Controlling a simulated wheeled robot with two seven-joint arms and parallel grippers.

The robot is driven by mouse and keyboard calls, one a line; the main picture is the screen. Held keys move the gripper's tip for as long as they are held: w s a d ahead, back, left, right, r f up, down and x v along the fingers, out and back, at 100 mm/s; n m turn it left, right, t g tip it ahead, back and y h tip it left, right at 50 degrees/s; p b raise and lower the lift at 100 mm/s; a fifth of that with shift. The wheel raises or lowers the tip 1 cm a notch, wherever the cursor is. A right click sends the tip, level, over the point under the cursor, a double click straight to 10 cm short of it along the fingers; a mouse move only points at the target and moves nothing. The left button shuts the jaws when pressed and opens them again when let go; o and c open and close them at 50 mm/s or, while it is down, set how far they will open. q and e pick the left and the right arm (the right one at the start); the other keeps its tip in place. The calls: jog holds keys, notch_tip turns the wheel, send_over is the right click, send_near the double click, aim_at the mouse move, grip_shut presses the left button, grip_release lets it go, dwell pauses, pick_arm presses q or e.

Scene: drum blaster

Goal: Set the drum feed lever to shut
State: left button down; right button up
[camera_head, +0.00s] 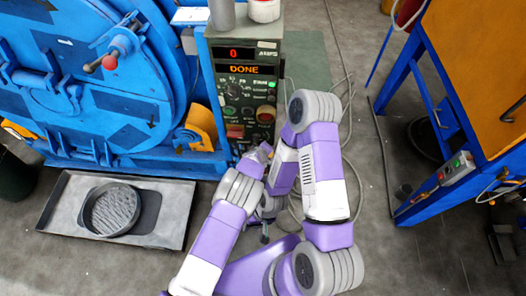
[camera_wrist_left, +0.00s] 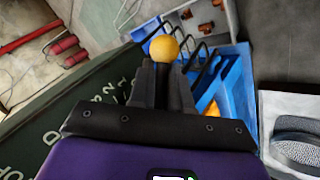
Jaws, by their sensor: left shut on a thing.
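In the left wrist view my left gripper (camera_wrist_left: 163,72) is shut on a lever with a round yellow-orange knob (camera_wrist_left: 164,47). The knob shows just beyond the fingertips, and the shaft is hidden between the fingers. In the head view my left arm reaches the lower front of the green control box (camera_head: 240,75), and arm links hide the lever there. My right gripper (camera_head: 265,233) hangs low beside my arms, small and dark; its fingers are not clear. The box's displays read 0 AMPS and DONE, with a green light lit.
The blue drum machine (camera_head: 70,110) stands at left, with a red-knobbed handle (camera_head: 109,62) on its door. A grey tray (camera_head: 60,215) with a dark round pan lies below it. A blue-framed orange unit (camera_head: 480,60) stands at right. Cables run over the floor between.

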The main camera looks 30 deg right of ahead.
pick_arm(q)
jog(key=c, duration=1.2)
grip_release()
jog(key=shift+o, duration=0.2)
jog(key=v, duration=0.7)
jog(key=shift+r+p, duration=0.2)
jog(key=shift+p, duration=0.25)
jog(key=shift+s+a, duration=0.1)
